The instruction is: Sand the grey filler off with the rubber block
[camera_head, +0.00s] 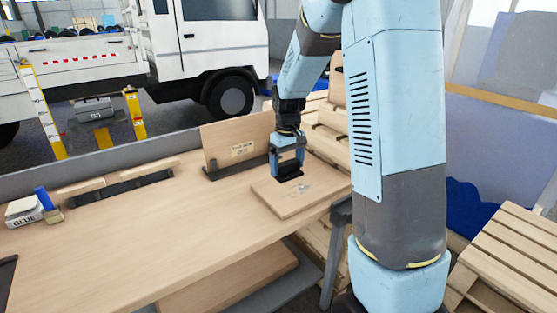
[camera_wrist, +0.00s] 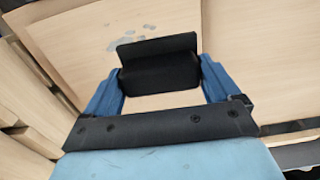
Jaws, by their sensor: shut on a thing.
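My gripper (camera_head: 287,164) is shut on a black rubber block (camera_head: 290,178). In the wrist view the block (camera_wrist: 158,62) sits between the two blue fingers (camera_wrist: 160,85). Beneath it lies a flat wooden board (camera_head: 277,204) on the workbench. Grey filler (camera_head: 304,188) shows as small patches on the board, just to the right of and in front of the block. In the wrist view grey filler marks (camera_wrist: 122,43) show beyond the block. I cannot tell whether the block touches the board, and part of the board under it is hidden.
The workbench (camera_head: 150,235) is mostly bare at left. An upright wooden panel with a label (camera_head: 240,140) stands behind the board. A container marked GLUE (camera_head: 24,211) and a blue-handled brush (camera_head: 46,203) are at far left. Pallets (camera_head: 515,250) stand at right.

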